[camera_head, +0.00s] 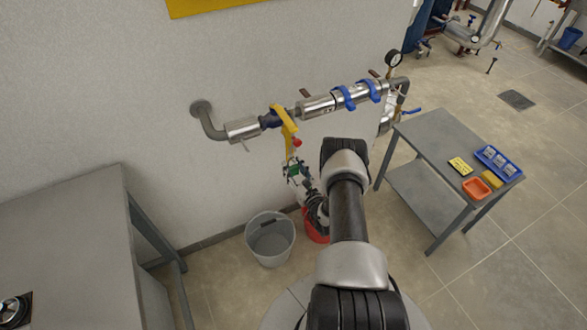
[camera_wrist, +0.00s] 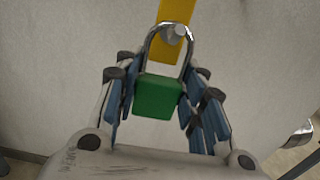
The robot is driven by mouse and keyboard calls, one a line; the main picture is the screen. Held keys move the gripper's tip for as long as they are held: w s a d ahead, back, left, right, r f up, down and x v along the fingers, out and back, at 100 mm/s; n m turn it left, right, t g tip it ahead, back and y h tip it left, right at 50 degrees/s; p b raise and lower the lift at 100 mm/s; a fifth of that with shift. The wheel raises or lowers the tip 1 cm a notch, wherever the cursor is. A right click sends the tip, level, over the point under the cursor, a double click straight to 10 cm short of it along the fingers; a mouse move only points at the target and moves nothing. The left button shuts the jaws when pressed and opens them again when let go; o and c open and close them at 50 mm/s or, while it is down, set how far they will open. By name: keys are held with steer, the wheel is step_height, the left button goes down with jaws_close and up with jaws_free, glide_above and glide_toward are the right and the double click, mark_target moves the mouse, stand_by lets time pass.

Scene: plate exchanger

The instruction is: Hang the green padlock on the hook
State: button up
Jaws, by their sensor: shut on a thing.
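The green padlock (camera_wrist: 158,96) is between the blue-padded fingers of my gripper (camera_wrist: 158,100) in the wrist view, body low and steel shackle up. The gripper is shut on its body. A round-ended metal hook (camera_wrist: 177,33) shows at the top of the shackle, in front of a yellow strip (camera_wrist: 174,15). I cannot tell whether the shackle is around the hook or only in line with it. In the head view my gripper (camera_head: 296,172) is just below the yellow handle (camera_head: 287,126) on the pipe; the padlock there is small and partly hidden.
A horizontal steel pipe (camera_head: 316,106) with blue clamps runs along the wall above my gripper. A grey bucket (camera_head: 270,240) and a red bucket (camera_head: 317,228) stand below. A grey table (camera_head: 433,128) with a blue tray (camera_head: 498,161) and an orange tray (camera_head: 475,188) is at right.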

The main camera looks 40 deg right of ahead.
steer(key=o, duration=1.2)
steer(key=shift+c, duration=0.2)
steer(key=v, duration=1.2)
